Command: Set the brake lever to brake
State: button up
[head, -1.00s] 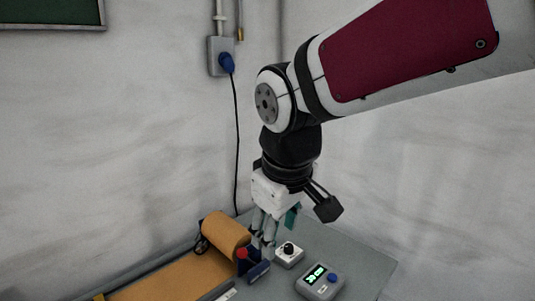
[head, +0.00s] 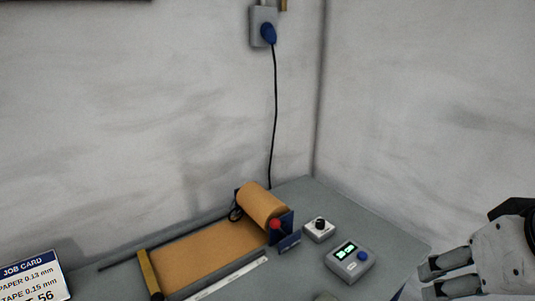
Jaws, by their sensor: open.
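The brake lever has a red knob (head: 276,225) and stands at the right end of the brown roll (head: 262,203), against a blue bracket (head: 288,228). A small label plate sits at the bracket's foot, too small to read. Which setting the lever is in, I cannot tell. My gripper (head: 430,280) is at the lower right of the head view, its fingers pointing left. It is open and empty, well apart from the lever.
A white box with a black knob (head: 320,229) and a grey meter with a lit green display (head: 350,262) stand right of the lever. Brown paper (head: 205,257) runs left from the roll, with a ruler (head: 227,279) along it. A job card (head: 35,280) stands lower left.

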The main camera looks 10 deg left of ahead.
aim_at(275, 223)
jog(key=u, duration=1.4)
jog(key=k+j+z, duration=0.2)
jog(key=z, duration=0.25)
jog(key=k+j+z, duration=0.25)
jog(key=z, duration=0.25)
